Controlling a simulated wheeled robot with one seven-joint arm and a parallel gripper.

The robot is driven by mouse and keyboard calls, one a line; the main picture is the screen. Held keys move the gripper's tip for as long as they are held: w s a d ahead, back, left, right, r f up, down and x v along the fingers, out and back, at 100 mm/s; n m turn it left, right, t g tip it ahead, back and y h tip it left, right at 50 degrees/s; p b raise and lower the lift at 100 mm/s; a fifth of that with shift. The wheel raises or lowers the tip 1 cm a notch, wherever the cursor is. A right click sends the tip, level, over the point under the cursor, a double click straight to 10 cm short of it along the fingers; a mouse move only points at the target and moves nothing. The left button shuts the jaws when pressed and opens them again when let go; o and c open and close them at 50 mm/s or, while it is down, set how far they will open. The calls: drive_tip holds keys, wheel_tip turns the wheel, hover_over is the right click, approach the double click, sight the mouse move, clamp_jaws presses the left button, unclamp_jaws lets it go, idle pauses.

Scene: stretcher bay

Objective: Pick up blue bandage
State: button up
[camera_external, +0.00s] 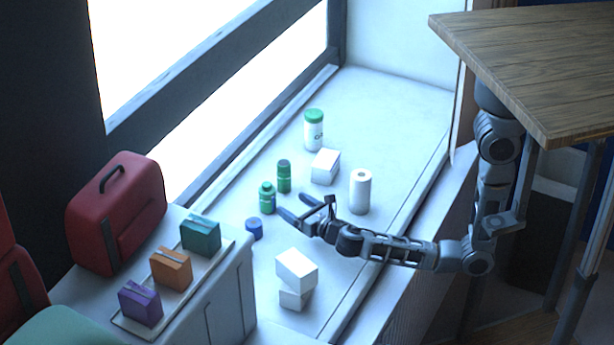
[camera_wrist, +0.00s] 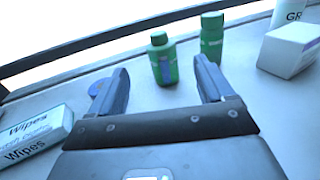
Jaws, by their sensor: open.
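A small blue roll, which looks like the blue bandage (camera_external: 254,229), lies on the white counter to the left of my gripper. In the wrist view the blue bandage (camera_wrist: 96,87) shows only in part, behind and just outside my left finger. My gripper (camera_external: 293,206) is open and empty, low over the counter, its fingers pointing left toward the window side. In the wrist view the open fingers of my gripper (camera_wrist: 160,68) have a green bottle (camera_wrist: 163,60) beyond the gap between them. The gripper appears apart from the bandage.
Green bottles (camera_external: 284,176) stand beyond my fingers. A white roll (camera_external: 360,191), a white box (camera_external: 325,166) and a white tub (camera_external: 313,130) stand behind. Stacked white boxes (camera_external: 296,269) are in front, labelled Wipes in the wrist view (camera_wrist: 35,133). A wooden tabletop (camera_external: 540,60) overhangs at right.

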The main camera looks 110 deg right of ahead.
wheel_tip(320, 180, up, 5)
drive_tip(key=w+a+m+t+y+b, duration=0.1)
drive_tip(key=w+a+m+y, duration=0.3)
drive_tip(key=m, duration=1.1)
drive_tip(key=w+d+m+t+y+b, duration=0.15)
drive_tip(key=m+y, duration=0.35)
drive_tip(key=m, duration=1)
approach(255, 223)
drive_tip(key=shift+x, duration=1.25)
drive_tip(key=shift+w+f, duration=0.15)
drive_tip(key=shift+f, duration=0.15)
drive_tip(key=shift+r+p+x, duration=0.2)
drive_tip(key=shift+p+x, duration=0.35)
drive_tip(key=shift+x, duration=3.2)
